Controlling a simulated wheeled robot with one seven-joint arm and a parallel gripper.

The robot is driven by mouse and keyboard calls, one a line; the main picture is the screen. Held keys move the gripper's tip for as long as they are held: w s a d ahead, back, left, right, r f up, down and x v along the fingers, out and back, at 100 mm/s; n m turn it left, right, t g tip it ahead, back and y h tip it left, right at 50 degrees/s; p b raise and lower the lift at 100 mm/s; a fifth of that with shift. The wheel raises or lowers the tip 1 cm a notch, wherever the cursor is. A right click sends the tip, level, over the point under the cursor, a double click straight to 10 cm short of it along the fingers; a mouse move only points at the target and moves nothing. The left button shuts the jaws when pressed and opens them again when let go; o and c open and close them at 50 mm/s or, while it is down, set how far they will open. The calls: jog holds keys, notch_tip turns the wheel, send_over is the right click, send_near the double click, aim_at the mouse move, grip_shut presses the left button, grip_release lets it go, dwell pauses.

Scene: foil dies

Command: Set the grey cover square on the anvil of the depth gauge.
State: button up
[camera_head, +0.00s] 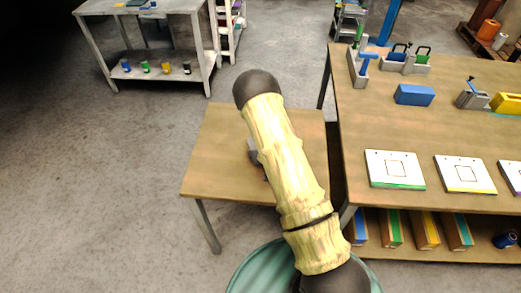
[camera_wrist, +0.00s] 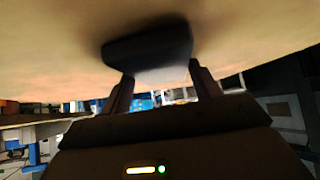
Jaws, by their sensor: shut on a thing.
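In the wrist view my gripper (camera_wrist: 160,70) is shut on a dark grey block (camera_wrist: 148,41), which looks like the grey cover. A finger stands on each side of it. The block lies close against a broad tan surface (camera_wrist: 50,60) that looks like a tabletop; I cannot tell if they touch. In the head view my arm hides most of the gripper and what it holds. Only a small grey part (camera_head: 253,151) shows left of the arm, over the small wooden table (camera_head: 212,160). I cannot pick out the depth gauge or its anvil with certainty.
A larger wooden bench (camera_head: 345,110) stands right of the small table. It bears white plates (camera_head: 395,169), a blue block (camera_head: 414,95) and a grey stand with a blue arm (camera_head: 358,66). A grey workbench (camera_head: 150,40) is far left. The small table's left part is clear.

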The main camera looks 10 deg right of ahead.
jog(key=shift+f, duration=0.2)
jog(key=o, duration=1.1)
jog(key=shift+r, duration=0.1)
jog(key=shift+r, duration=0.15)
jog(key=b+v, duration=0.2)
jog(key=v, duration=1)
